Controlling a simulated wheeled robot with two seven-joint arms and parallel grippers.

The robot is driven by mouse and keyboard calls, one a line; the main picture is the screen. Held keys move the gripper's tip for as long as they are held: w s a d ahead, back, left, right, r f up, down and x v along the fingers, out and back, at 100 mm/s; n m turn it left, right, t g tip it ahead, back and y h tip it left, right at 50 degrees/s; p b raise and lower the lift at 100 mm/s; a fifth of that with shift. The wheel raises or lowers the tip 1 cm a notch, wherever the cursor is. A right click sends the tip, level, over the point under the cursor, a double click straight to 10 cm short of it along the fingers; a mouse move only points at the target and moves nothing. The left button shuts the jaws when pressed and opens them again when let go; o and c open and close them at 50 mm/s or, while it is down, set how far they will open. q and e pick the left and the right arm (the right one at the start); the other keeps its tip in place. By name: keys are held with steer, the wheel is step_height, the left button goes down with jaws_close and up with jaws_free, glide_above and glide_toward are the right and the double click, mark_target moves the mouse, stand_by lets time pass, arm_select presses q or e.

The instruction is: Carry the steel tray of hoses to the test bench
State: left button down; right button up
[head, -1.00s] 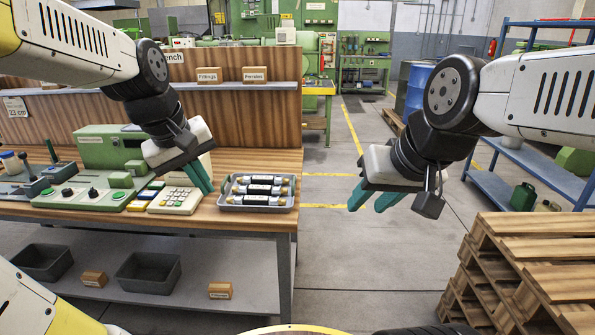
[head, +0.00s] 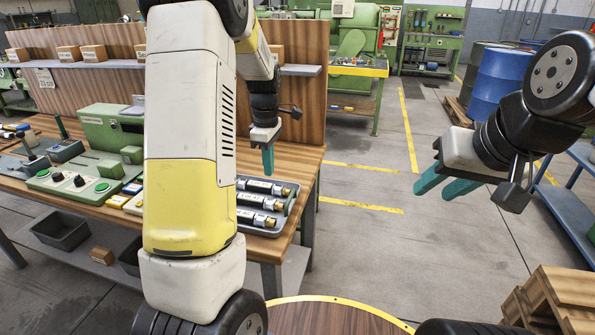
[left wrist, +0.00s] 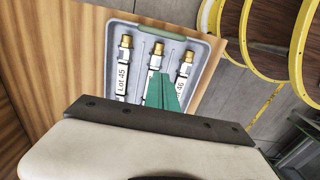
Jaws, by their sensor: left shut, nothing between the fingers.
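The grey steel tray (head: 262,231) lies on the wooden bench at its right end. It holds three black hoses (head: 261,201) with brass ends, side by side. My left arm hides the tray's left part in the head view. In the left wrist view the tray (left wrist: 216,62) has a green handle on its rim, and two hose labels read Lot 45 and Lot 46. My left gripper (head: 268,161) is shut and empty, above the tray's far side. Its green fingers (left wrist: 164,92) overlap the middle hose in the left wrist view. My right gripper (head: 441,184) is open and empty over the aisle.
On the bench left of the tray stand a green control box (head: 72,184) and a green machine (head: 108,128). The floor between is clear.

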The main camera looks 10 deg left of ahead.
mark_target(271, 203)
arm_select(q)
step_height(271, 203, down, 10)
steer(key=shift+s+r, duration=0.1)
steer(key=d, duration=0.2)
steer(key=shift+s+d+r, duration=0.1)
steer(key=shift+d+r, duration=0.1)
steer(key=shift+d, duration=0.8)
steer(key=s+d, duration=0.1)
steer(key=d, duration=0.9)
steer(key=shift+d, duration=0.3)
